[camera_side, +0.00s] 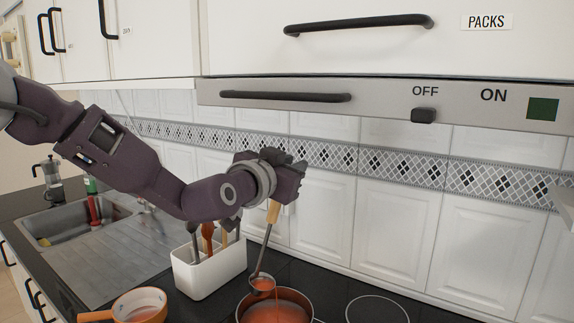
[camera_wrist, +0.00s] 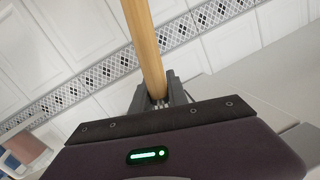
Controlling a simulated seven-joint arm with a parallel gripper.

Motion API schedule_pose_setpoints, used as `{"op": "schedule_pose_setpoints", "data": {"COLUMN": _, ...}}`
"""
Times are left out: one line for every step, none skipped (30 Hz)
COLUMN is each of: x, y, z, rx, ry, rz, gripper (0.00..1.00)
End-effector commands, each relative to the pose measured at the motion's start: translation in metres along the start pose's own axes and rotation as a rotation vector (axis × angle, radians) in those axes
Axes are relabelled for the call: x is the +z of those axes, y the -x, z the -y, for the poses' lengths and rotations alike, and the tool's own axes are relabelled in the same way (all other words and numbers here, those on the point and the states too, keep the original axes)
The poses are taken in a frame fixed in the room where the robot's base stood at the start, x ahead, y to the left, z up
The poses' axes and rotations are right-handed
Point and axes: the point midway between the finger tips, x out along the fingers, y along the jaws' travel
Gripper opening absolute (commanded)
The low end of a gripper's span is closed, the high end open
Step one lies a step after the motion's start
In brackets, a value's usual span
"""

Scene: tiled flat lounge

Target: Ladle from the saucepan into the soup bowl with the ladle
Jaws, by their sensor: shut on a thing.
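My gripper (camera_side: 283,190) is shut on the wooden handle of the ladle (camera_side: 267,238). The wrist view also shows the handle (camera_wrist: 146,45) between my fingers (camera_wrist: 160,97). The ladle hangs steeply, with its bowl low over the left rim of the saucepan (camera_side: 308,297). Red-orange soup shows in the ladle's bowl, and a thin stream runs from it into the pan. The saucepan holds red-orange soup; its lower part is cut off by the frame. An orange bowl with a handle (camera_side: 150,318), likely the soup bowl, stands at the lower left with orange-red content inside.
A white utensil holder (camera_side: 210,276) with several utensils stands between the orange bowl and the saucepan, close behind. A sink (camera_side: 75,226) with a drainer lies to the left. The black hob (camera_side: 376,308) is clear to the right. A range hood (camera_side: 380,103) hangs above.

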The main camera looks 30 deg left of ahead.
Motion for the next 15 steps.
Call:
{"op": "schedule_pose_setpoints", "data": {"x": 0.0, "y": 0.0, "z": -0.001, "rx": 0.0, "ry": -0.002, "rz": 0.0, "gripper": 0.0}}
{"op": "schedule_pose_setpoints", "data": {"x": 0.0, "y": 0.0, "z": 0.002, "rx": -0.001, "ry": 0.004, "rz": -0.001, "gripper": 0.0}}
{"op": "schedule_pose_setpoints", "data": {"x": 0.001, "y": 0.0, "z": 0.004, "rx": -0.002, "ry": 0.01, "rz": -0.003, "gripper": 0.0}}
{"op": "schedule_pose_setpoints", "data": {"x": 0.001, "y": 0.001, "z": 0.005, "rx": -0.002, "ry": 0.015, "rz": -0.005, "gripper": 0.0}}
{"op": "schedule_pose_setpoints", "data": {"x": 0.001, "y": 0.001, "z": 0.006, "rx": -0.001, "ry": 0.019, "rz": -0.006, "gripper": 0.0}}
{"op": "schedule_pose_setpoints", "data": {"x": 0.002, "y": 0.002, "z": 0.007, "rx": -0.001, "ry": 0.025, "rz": -0.008, "gripper": 0.0}}
{"op": "schedule_pose_setpoints", "data": {"x": 0.002, "y": 0.002, "z": 0.008, "rx": -0.001, "ry": 0.031, "rz": -0.009, "gripper": 0.0}}
{"op": "schedule_pose_setpoints", "data": {"x": 0.002, "y": 0.002, "z": 0.009, "rx": -0.001, "ry": 0.035, "rz": -0.01, "gripper": 0.0}}
{"op": "schedule_pose_setpoints", "data": {"x": 0.003, "y": 0.003, "z": 0.011, "rx": -0.001, "ry": 0.04, "rz": -0.012, "gripper": 0.0}}
{"op": "schedule_pose_setpoints", "data": {"x": 0.003, "y": 0.003, "z": 0.012, "rx": -0.001, "ry": 0.045, "rz": -0.014, "gripper": 0.0}}
{"op": "schedule_pose_setpoints", "data": {"x": 0.003, "y": 0.003, "z": 0.013, "rx": -0.002, "ry": 0.05, "rz": -0.015, "gripper": 0.0}}
{"op": "schedule_pose_setpoints", "data": {"x": 0.004, "y": 0.003, "z": 0.015, "rx": -0.002, "ry": 0.056, "rz": -0.016, "gripper": 0.0}}
{"op": "schedule_pose_setpoints", "data": {"x": 0.004, "y": 0.004, "z": 0.016, "rx": -0.001, "ry": 0.061, "rz": -0.017, "gripper": 0.0}}
{"op": "schedule_pose_setpoints", "data": {"x": 0.004, "y": 0.004, "z": 0.017, "rx": 0.0, "ry": 0.065, "rz": -0.019, "gripper": 0.0}}
{"op": "schedule_pose_setpoints", "data": {"x": 0.005, "y": 0.005, "z": 0.018, "rx": 0.0, "ry": 0.07, "rz": -0.02, "gripper": 0.0}}
